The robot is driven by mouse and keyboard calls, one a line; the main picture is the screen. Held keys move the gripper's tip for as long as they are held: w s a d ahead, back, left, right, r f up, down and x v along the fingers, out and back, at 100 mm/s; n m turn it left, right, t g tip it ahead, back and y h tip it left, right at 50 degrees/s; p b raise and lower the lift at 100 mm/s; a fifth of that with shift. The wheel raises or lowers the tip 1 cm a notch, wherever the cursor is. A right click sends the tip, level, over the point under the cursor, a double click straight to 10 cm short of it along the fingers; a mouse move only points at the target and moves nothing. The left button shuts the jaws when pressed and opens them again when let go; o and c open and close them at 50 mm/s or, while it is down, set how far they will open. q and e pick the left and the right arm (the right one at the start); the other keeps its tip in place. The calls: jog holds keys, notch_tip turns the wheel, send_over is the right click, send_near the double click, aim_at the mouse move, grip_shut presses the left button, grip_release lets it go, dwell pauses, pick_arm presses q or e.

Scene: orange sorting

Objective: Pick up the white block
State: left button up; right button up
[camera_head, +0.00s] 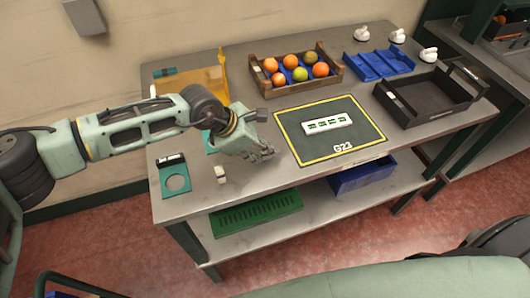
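A small white block (220,174) stands on the grey table near its front edge, left of the middle. My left gripper (265,135) reaches in from the left above the table. It is to the right of the white block and farther back, apart from it. Its fingers look spread, with nothing visible between them. My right gripper is not in view.
A dark green mat (355,141) with a yellow border holds a white piece with green marks (327,123). Behind are a wooden crate of fruit (289,92), blue tray (379,66) and black tray (429,119). A green holder (173,189) lies left of the block.

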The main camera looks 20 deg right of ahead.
pick_arm(q)
grip_shut()
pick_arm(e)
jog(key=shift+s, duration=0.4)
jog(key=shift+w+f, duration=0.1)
pick_arm(q)
jog(key=shift+r+b, duration=0.35)
jog(key=shift+r, duration=0.15)
notch_tip(320, 180, up, 3)
jog(key=shift+f+b, duration=0.15)
jog(key=shift+b, duration=0.65)
jog(key=s+d+r+b, duration=0.4)
jog(key=d+r, duration=0.3)
jog(key=d, duration=0.3)
jog(key=shift+s+d+r, duration=0.2)
jog(key=shift+s+d, duration=0.1)
jog(key=shift+s, duration=0.2)
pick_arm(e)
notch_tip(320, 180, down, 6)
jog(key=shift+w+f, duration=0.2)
